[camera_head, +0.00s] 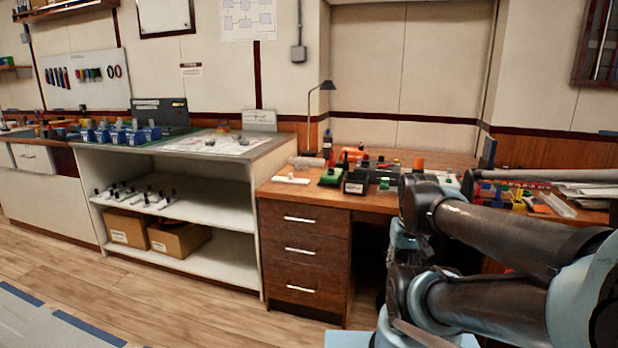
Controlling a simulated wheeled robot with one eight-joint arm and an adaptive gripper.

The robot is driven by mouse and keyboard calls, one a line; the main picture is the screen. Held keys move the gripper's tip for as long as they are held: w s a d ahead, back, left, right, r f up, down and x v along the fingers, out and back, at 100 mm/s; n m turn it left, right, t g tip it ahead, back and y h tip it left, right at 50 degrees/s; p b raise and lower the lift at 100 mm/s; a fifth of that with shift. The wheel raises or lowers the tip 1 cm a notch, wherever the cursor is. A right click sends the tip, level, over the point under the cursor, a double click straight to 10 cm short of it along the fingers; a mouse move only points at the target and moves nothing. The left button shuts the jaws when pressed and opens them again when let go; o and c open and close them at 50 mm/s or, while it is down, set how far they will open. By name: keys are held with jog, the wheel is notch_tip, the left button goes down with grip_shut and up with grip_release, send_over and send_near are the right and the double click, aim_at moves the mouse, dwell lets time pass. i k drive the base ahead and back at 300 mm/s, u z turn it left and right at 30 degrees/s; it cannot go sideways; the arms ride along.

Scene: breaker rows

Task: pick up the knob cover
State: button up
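I cannot tell which object is the knob cover; the small items are too small to identify at this distance. Many small coloured and black items stand on the brown wooden desk (270,191), among them a black box with a pale label (356,183) and a green-topped piece (331,177). A small roundish grey item (223,126) sits near a paper sheet (225,146) on the counter. My arm's dark and pale blue links fill the right side and hide part of the desk. My gripper's fingers do not show.
A shelf unit under the counter holds several black-and-white handled pieces (137,197) and cardboard boxes (180,238). A thin desk lamp (318,108) stands at the desk's back left. Blue bins (118,134) stand farther left. The wooden floor (150,300) in front is largely clear.

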aim_at(291, 180)
jog(key=u, duration=0.3)
jog(key=i, duration=0.95)
jog(key=u, duration=0.45)
